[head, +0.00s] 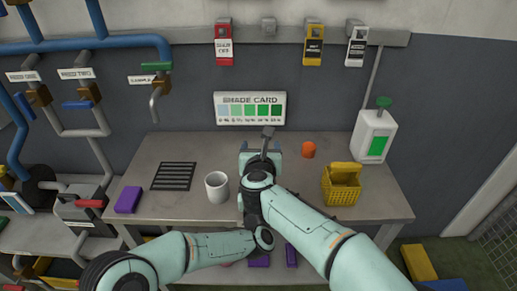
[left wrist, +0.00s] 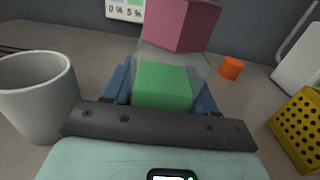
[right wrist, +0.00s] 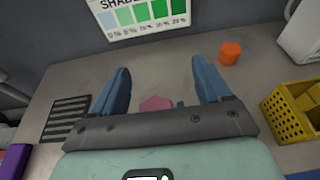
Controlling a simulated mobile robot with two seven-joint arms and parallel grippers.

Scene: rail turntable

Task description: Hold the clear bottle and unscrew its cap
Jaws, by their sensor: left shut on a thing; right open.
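The clear bottle (left wrist: 200,72) stands on the table with green contents (left wrist: 162,88). Its pinkish faceted cap (left wrist: 182,24) sits on top; the cap also shows in the right wrist view (right wrist: 155,102), partly behind the gripper's dark bar. My left gripper (left wrist: 160,92) is shut on the bottle, with blue fingers on both sides. My right gripper (right wrist: 160,70) is open and pointed down near the cap, its fingers spread on either side; I cannot see contact. In the head view my right arm hides the bottle and my left gripper.
A white mug (head: 217,188) stands left of the grippers, with a black grate (head: 174,176) and purple block (head: 128,200) beyond. An orange cylinder (head: 309,150), yellow basket (head: 341,190) and white dispenser (head: 372,140) stand right. A shade card (head: 249,108) hangs behind.

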